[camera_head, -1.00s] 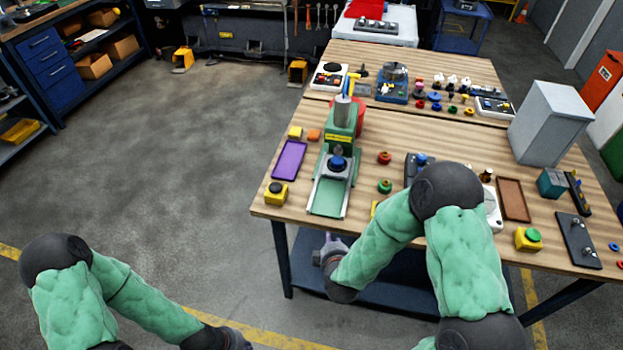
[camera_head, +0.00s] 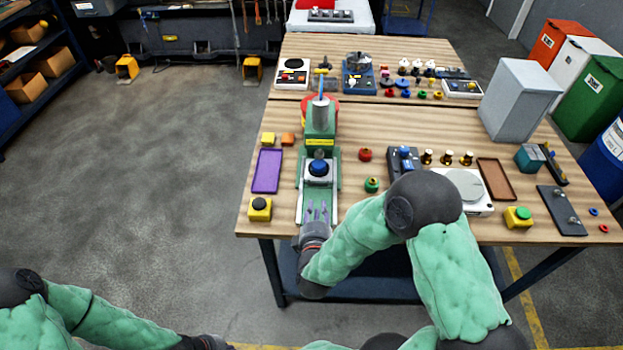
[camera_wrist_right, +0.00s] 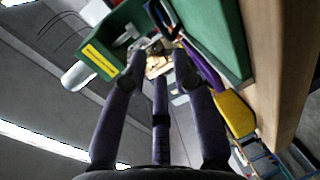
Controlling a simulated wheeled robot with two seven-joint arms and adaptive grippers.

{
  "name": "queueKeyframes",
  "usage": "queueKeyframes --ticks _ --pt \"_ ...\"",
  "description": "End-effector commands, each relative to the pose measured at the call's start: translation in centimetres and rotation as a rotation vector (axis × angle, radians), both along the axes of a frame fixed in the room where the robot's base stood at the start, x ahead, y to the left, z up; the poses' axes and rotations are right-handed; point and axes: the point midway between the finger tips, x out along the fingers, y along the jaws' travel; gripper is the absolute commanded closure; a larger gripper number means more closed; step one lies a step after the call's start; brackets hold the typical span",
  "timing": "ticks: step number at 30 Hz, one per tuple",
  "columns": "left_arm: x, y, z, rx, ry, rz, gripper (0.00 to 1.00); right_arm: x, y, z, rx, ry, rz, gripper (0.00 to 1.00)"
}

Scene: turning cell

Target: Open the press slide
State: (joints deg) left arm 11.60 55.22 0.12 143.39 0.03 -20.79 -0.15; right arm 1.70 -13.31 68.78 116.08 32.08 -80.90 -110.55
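The green press (camera_head: 320,125) stands at the left of the wooden table with a yellow label and a grey cylinder on top. Its slide (camera_head: 318,180), a pale carriage with a blue round knob (camera_head: 318,167), sits on green rails below the press head. My right gripper (camera_head: 317,206) is over the front end of the rails, its fingers spread towards the slide, apart from the knob. In the right wrist view the fingers (camera_wrist_right: 160,62) are spread with nothing visible between them, and the press body (camera_wrist_right: 97,58) shows beyond. My left gripper (camera_head: 207,343) is at the bottom edge, mostly cut off.
A purple tray (camera_head: 267,171) and a yellow button box (camera_head: 259,209) lie left of the press. Red (camera_head: 365,154) and green (camera_head: 372,185) knobs lie on its right. A white round-topped device (camera_head: 466,188) stands farther right. Open floor lies left of the table.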

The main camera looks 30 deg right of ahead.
Motion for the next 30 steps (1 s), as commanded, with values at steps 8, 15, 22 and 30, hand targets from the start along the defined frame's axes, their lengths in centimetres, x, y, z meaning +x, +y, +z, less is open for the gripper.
queueKeyframes --ticks 8,15,22,30 --pt "-0.1 0.0 -1.0 0.0 0.002 -0.001 1.0 2.3 -1.7 -0.7 -0.009 0.0 -0.007 0.72" --pt "-0.1 0.0 -2.2 0.0 0.001 0.0 1.0 5.9 -3.8 -1.7 -0.008 -0.002 -0.005 0.72" --pt "-0.1 0.0 -2.8 0.0 0.001 0.0 1.0 8.3 -5.2 -2.2 -0.007 -0.002 -0.004 0.72" --pt "-0.1 0.0 -3.0 0.0 0.001 0.0 1.0 9.0 -5.5 -2.2 -0.007 -0.001 -0.002 0.72"
